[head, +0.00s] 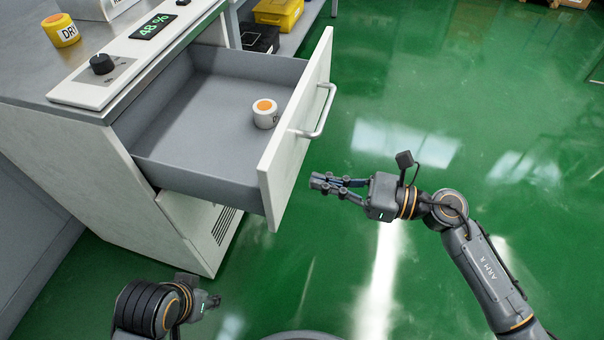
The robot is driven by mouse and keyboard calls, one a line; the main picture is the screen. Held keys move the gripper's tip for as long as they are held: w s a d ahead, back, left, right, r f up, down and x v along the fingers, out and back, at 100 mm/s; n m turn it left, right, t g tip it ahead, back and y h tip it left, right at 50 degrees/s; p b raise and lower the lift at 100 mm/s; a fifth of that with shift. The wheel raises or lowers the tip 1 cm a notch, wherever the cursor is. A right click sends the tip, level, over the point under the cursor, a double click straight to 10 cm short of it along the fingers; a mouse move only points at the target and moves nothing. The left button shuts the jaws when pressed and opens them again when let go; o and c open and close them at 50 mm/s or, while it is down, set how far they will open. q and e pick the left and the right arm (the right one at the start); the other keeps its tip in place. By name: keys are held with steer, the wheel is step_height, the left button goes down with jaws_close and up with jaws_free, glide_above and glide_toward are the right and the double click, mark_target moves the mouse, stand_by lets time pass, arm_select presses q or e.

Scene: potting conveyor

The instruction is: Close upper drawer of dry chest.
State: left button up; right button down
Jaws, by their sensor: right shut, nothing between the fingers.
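The dry chest (75,165) is a pale cabinet at the left of the head view. Its upper drawer (222,140) is pulled well out, with a grey inside and a white front panel (296,150) that has a bar handle (325,112). A small white jar with an orange top (265,113) stands inside the drawer. My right gripper (320,183) is shut and empty, just right of the drawer front and below the handle in the picture, apart from both. My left gripper (212,301) is low near the chest's base; its fingers are small and partly hidden.
On the chest top are a control panel with a knob (102,63), a display reading 48 % (153,26) and a yellow jar (61,30). A shelf behind holds a yellow bin (278,13) and a black bin (260,38). The green floor (450,110) at the right is clear.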

mark_target(287, 174)
arm_select(q)
steer(key=shift+r, duration=0.1)
arm_select(e)
steer(key=shift+x, duration=2.25)
